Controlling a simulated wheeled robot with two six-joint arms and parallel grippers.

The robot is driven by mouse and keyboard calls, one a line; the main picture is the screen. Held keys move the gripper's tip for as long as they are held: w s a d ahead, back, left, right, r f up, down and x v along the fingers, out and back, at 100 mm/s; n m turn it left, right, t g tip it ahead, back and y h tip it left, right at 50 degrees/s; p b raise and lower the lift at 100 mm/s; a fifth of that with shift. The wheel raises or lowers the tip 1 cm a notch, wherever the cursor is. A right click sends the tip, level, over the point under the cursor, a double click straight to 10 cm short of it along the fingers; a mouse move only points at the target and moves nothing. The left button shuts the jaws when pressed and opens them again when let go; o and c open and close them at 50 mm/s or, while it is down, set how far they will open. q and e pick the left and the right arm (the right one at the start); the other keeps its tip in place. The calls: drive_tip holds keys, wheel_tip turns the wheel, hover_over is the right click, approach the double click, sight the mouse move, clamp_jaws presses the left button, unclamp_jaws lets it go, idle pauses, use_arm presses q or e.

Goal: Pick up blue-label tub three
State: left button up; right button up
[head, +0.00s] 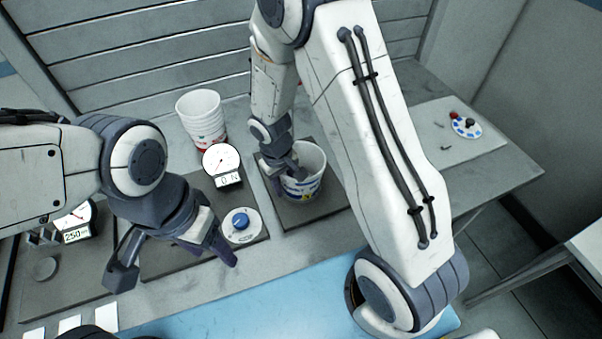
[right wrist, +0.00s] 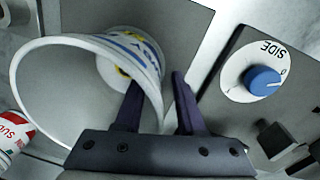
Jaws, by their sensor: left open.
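A white tub with a blue and yellow label (head: 302,188) stands on a dark plate at the middle of the bench; its number is not readable. In the right wrist view the same tub (right wrist: 55,95) shows its open mouth. My right gripper (head: 291,173) is at its rim. In the right wrist view its fingers (right wrist: 157,84) are apart, one inside the tub and one outside, with the wall between them and a visible gap. My left gripper (head: 176,262) is open and empty above the bench at the left, away from the tub.
A stack of white tubs with red labels (head: 204,122) stands behind. A round gauge reading 0 N (head: 221,160) and a blue knob (head: 240,221) are left of the tub. A blue mat (head: 270,300) in front is mostly clear.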

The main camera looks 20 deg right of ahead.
clamp_jaws()
idle(1.4)
